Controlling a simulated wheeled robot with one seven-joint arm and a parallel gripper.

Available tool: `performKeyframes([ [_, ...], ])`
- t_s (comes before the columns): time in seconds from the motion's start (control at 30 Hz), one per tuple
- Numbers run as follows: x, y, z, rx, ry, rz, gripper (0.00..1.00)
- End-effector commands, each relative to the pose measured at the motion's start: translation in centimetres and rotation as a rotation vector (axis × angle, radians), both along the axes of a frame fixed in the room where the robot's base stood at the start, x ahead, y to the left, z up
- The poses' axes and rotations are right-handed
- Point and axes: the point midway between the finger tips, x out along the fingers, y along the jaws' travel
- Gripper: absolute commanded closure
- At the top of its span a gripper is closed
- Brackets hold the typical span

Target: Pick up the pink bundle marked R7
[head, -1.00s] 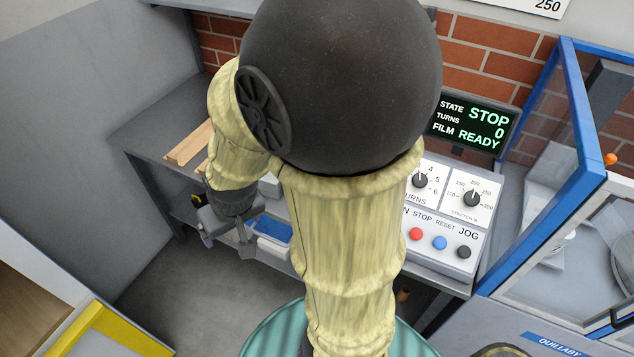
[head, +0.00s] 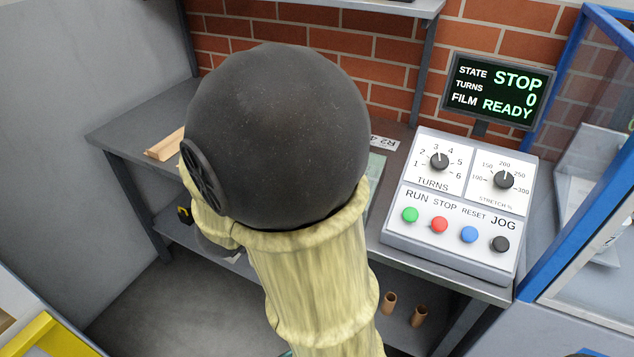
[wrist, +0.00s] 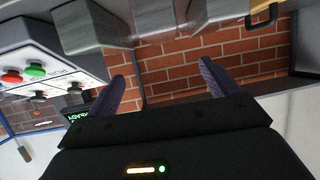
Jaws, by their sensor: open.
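No pink bundle marked R7 shows in the head or wrist view. My gripper (wrist: 165,82) is open in the wrist view, its two dark fingers apart with only brick wall seen between them and nothing held. In the head view my arm's dark round joint and pale sleeve cover the middle of the bench, and the gripper is almost wholly hidden behind them. A white label (head: 383,142) reading about "R2" lies on the bench just right of the arm; its last character is unclear.
The grey bench (head: 130,130) runs along the brick wall. A control box (head: 455,205) with knobs and buttons stands at its right, below a display (head: 497,92) reading STOP, 0, READY. A wooden strip (head: 165,145) lies left. Cardboard tubes (head: 389,303) sit below. A blue-framed enclosure (head: 580,160) borders the right.

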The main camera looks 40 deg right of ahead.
Motion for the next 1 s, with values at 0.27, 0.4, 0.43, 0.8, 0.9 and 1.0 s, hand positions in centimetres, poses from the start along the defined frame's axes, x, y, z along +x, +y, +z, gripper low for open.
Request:
performKeyframes([
  [0.27, 0.1, 0.0, 0.2, 0.001, 0.0, 0.001, 0.13],
  [0.4, 0.3, -0.5, 0.1, -0.002, 0.001, 0.001, 0.13],
  [0.43, 0.4, -0.7, 0.0, -0.002, 0.0, -0.001, 0.13],
  [0.8, 2.0, -3.9, -1.4, -0.001, 0.004, -0.002, 0.13],
  [0.9, 2.3, -4.3, -1.3, -0.005, 0.004, -0.001, 0.13],
  [1.0, 2.6, -4.6, -1.3, -0.01, 0.003, -0.001, 0.13],
])
